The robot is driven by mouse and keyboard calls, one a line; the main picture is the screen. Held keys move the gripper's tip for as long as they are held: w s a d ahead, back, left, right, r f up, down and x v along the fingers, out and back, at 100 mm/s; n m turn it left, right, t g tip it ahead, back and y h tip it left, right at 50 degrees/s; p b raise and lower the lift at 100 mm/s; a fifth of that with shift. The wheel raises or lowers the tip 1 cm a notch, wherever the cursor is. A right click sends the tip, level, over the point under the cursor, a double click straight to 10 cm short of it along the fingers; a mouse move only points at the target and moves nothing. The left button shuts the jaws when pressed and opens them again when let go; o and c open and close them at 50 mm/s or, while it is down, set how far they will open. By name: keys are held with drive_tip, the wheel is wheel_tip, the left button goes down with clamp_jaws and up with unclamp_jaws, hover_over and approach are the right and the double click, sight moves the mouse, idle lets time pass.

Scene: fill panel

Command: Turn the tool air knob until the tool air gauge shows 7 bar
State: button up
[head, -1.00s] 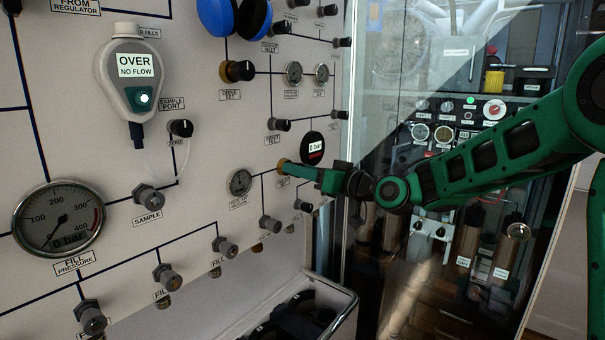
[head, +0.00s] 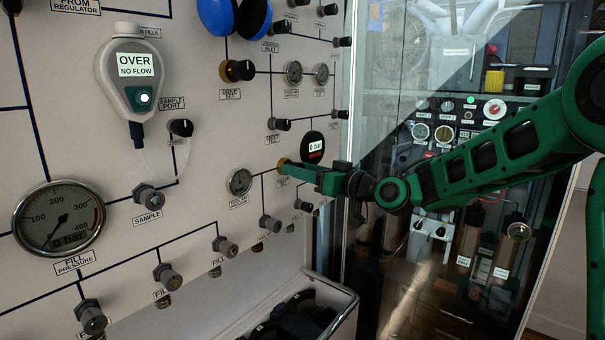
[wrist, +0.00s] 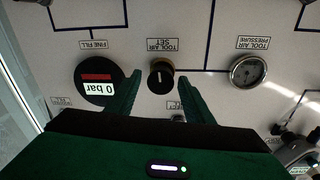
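The tool air knob (wrist: 160,82), black with a brass collar, is under the TOOL AIR SET label in the upside-down wrist view. In the head view only its brass collar (head: 281,164) shows, by my fingertips. My gripper (wrist: 161,74) is open, one finger on each side of the knob, with gaps visible between fingers and knob. My gripper in the head view (head: 288,168) reaches the panel from the right. The tool air gauge (wrist: 248,71), round with a metal rim, is beside the knob; it also shows in the head view (head: 239,182). Its reading is too small to tell.
The fine fill display (wrist: 100,80) reads 0 bar and sits close to one finger. A small knob (wrist: 178,118) is partly hidden by my gripper. The fill pressure gauge (head: 58,218) is far left. A glass-fronted cabinet (head: 450,150) stands to the right.

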drive_tip(key=v, duration=1)
drive_tip(key=shift+s+d, duration=0.25)
drive_tip(key=shift+d, duration=0.05)
drive_tip(key=shift+f, duration=0.1)
idle(2.0)
drive_tip(key=w+a, duration=0.2)
drive_tip(key=w+a+n+g+y, duration=0.1)
drive_tip(key=w+a, duration=0.1)
drive_tip(key=a, duration=0.1)
drive_tip(key=w+a+g, duration=0.1)
drive_tip(key=w+a, duration=0.1)
drive_tip(key=w, duration=0.1)
drive_tip(key=shift+a+n+y, duration=0.25)
drive_tip(key=shift+n+y, duration=0.05)
drive_tip(key=shift+c, duration=0.2)
drive_tip(key=c, duration=1)
